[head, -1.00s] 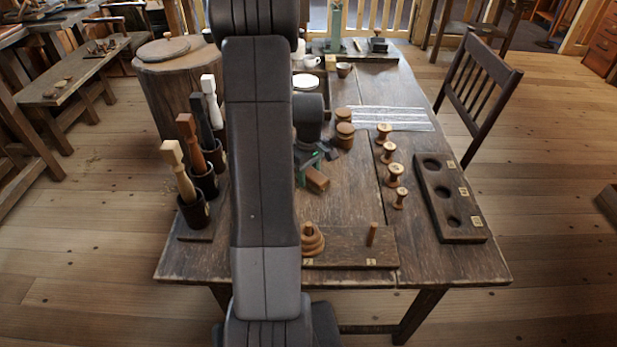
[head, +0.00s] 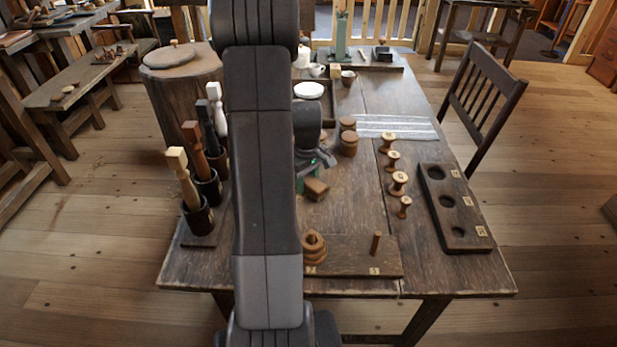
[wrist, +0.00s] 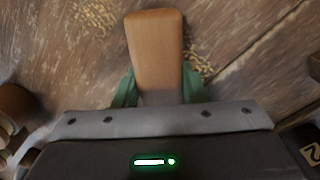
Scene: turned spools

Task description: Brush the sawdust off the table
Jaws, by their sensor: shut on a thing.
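My gripper (head: 312,174) is over the middle of the table (head: 350,215), its green fingers shut on a brown wooden block-shaped brush (head: 316,188). In the wrist view the brush (wrist: 155,45) points up the picture between the fingers (wrist: 155,92). Its underside is hidden, and I cannot tell whether it touches the table. Pale sawdust (wrist: 197,62) lies just right of the brush. More sawdust (wrist: 97,15) lies to its upper left, and some shows at the right edge. I cannot make out the sawdust in the head view.
Several spools (head: 398,183) stand right of the gripper, beside a board with holes (head: 456,210). A peg board (head: 350,268) with stacked rings lies at the front. Round wooden pots (head: 349,143) stand behind the brush. Mallets (head: 183,180) in cups stand left. A chair (head: 485,95) stands at right.

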